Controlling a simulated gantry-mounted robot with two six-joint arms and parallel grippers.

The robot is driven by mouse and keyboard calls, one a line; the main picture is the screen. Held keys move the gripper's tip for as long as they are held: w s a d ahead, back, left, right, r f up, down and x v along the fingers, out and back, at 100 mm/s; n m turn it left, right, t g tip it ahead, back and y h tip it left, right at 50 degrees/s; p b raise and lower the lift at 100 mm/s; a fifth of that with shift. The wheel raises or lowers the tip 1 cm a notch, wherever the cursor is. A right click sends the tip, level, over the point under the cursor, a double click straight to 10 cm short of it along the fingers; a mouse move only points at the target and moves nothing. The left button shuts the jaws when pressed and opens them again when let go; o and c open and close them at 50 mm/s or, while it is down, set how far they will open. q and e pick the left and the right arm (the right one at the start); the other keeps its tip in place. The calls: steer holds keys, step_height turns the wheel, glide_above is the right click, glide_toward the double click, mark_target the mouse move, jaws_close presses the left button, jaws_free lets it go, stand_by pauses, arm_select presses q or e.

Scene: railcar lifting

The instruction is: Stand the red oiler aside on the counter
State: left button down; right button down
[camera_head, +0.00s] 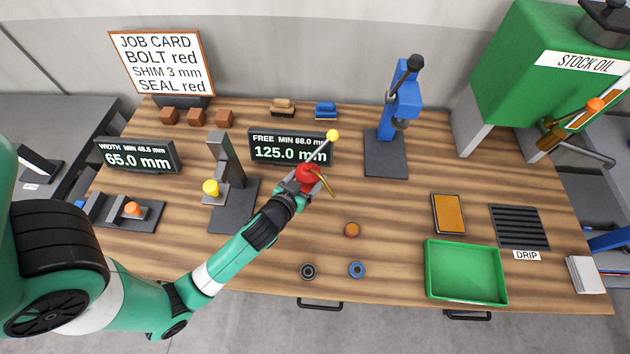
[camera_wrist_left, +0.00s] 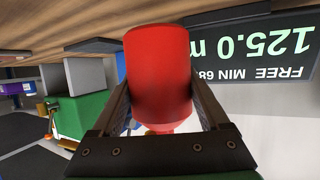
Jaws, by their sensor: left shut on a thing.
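The red oiler (camera_head: 309,174) is in my left gripper (camera_head: 299,184), in front of the FREE display near the middle of the counter (camera_head: 400,215). In the left wrist view the red body (camera_wrist_left: 160,75) fills the space between both fingers. That view is upside down, with the wooden top at its upper edge. I cannot tell whether the oiler's base touches the counter. My right gripper is not in view.
The FREE display (camera_head: 289,148) stands right behind the oiler. A grey gauge stand (camera_head: 222,160) is to its left and a blue press (camera_head: 402,105) to its right. Two rings and an orange-brown disc (camera_head: 351,230) lie in front. A green tray (camera_head: 465,271) is at the front right.

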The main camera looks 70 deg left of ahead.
mark_target(309, 183)
arm_select(q)
steer(key=f+b, duration=0.3)
steer(key=shift+w+a+f+b, duration=0.3)
steer(key=shift+w+a+f, duration=0.05)
steer(key=shift+s+d+f, duration=0.1)
steer(key=shift+d+f, duration=0.05)
steer(key=shift+f, duration=0.1)
steer(key=shift+s+r, duration=0.1)
steer(key=shift+r, duration=0.05)
